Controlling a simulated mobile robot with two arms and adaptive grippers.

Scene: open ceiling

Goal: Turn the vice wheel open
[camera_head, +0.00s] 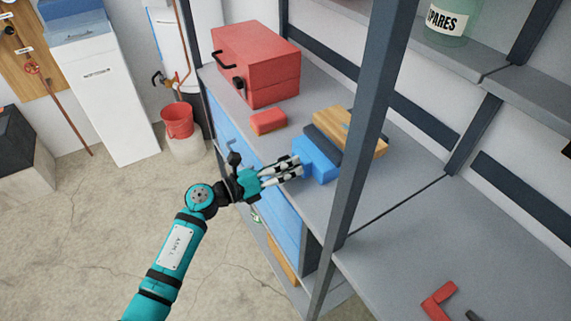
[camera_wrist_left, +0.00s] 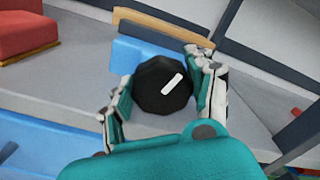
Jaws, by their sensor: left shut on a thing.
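The blue vice (camera_head: 317,160) sits on the grey shelf, with a dark jaw and a wooden block (camera_head: 350,130) at its far side. Its black wheel (camera_wrist_left: 160,92) shows in the left wrist view as a many-sided knob with a white mark slanting up to the right. My left gripper (camera_head: 290,166) is shut on the wheel at the vice's near end. In the left wrist view its two fingers (camera_wrist_left: 160,98) lie on either side of the wheel. In the head view the fingers mostly hide the wheel. My right gripper is not in view.
A red toolbox (camera_head: 258,65) and a small red block (camera_head: 268,122) stand further left on the shelf. A dark upright post (camera_head: 365,130) rises close to the right of the vice. A red tool (camera_head: 438,302) lies on the bench at lower right.

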